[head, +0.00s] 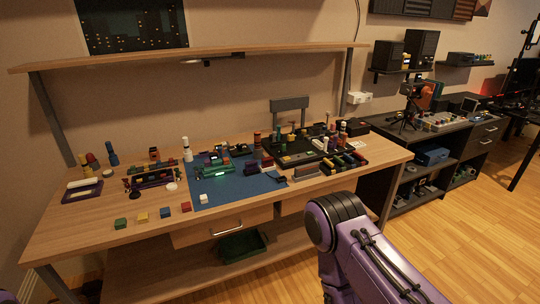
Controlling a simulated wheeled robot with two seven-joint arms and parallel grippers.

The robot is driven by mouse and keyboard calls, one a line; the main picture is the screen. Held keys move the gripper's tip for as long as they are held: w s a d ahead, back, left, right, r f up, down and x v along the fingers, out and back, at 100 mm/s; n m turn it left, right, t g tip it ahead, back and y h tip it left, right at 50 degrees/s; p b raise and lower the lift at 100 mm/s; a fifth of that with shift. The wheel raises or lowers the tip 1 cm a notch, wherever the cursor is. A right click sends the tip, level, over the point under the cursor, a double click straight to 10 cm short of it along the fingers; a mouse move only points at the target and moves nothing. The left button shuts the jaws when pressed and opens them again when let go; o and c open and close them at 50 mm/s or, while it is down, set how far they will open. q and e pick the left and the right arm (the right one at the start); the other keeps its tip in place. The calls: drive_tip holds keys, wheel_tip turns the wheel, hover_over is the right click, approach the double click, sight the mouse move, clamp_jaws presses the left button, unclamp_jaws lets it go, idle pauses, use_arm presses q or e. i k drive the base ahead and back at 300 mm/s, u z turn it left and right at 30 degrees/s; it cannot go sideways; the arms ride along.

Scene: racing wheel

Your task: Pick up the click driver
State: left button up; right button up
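I cannot tell which of the small objects on the workbench (120,244) is the click driver. Small upright items stand on the bench, among them a white one (187,152), a dark blue one (113,157) and a red one (92,161). More dark and coloured tools crowd around a black tray (298,158) at the right. A purple link of my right arm shows at the lower right, in front of the bench. Neither gripper shows in the head view.
A blue mat (235,190) lies mid-bench. Several coloured blocks, including a yellow one (142,217), line the front edge. An upper shelf (190,60) overhangs the back. A green bin (242,246) sits below.

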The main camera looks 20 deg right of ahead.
sight(258, 143)
drive_tip(key=z, duration=1.3)
drive_tip(key=i, duration=0.95)
drive_tip(key=z, duration=0.1)
